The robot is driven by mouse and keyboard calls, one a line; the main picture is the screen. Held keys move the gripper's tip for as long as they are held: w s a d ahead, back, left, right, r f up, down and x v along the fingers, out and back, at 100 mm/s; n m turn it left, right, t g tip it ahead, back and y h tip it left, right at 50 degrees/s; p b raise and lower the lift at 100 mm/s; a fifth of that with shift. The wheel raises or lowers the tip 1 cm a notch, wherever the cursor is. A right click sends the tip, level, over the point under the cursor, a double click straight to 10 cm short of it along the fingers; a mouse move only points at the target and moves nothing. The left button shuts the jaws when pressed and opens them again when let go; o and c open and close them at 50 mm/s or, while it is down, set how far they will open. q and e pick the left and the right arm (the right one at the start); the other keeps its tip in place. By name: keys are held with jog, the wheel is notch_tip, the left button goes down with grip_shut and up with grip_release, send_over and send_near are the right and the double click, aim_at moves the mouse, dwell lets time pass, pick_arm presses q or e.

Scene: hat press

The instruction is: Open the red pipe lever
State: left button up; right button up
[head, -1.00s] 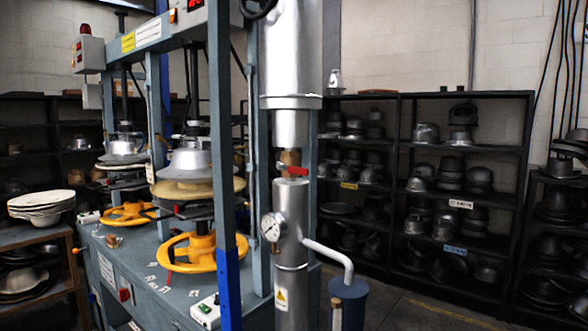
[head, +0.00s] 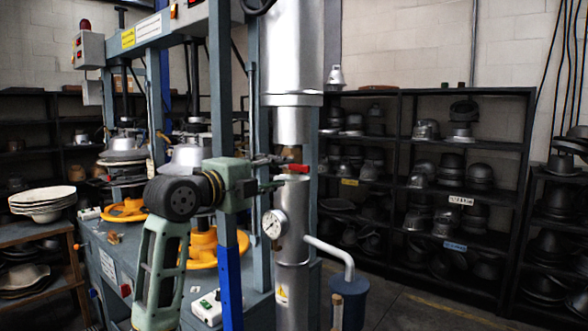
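The red pipe lever (head: 292,169) sits on a brass valve in the silver vertical pipe (head: 292,215), in the middle of the head view. It lies roughly level and points to the right. My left gripper (head: 275,173) is just left of the valve, its fingers pointing right toward the lever. The fingers are apart, one above the other, and no thing shows held between them. Whether a fingertip touches the lever or pipe cannot be told. My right gripper is not in view.
A pressure gauge (head: 273,224) juts from the pipe below the lever. A blue-grey press post (head: 222,100) stands close to my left gripper. A bent white pipe (head: 335,255) leads to a blue canister (head: 349,290). Dark shelves (head: 465,145) hold hat moulds behind; floor at right is clear.

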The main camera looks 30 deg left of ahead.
aim_at(297, 168)
pick_arm(q)
jog(key=w, duration=0.2)
jog(key=w+p, duration=0.1)
jog(key=w, duration=0.1)
jog(key=w+p, duration=0.1)
jog(key=w, duration=0.1)
jog(key=shift+w+d, duration=0.35)
jog(key=shift+w+f+p, duration=0.1)
jog(key=shift+w+p, duration=0.2)
jog(key=shift+w, duration=0.15)
jog(key=shift+c, duration=0.2)
grip_shut()
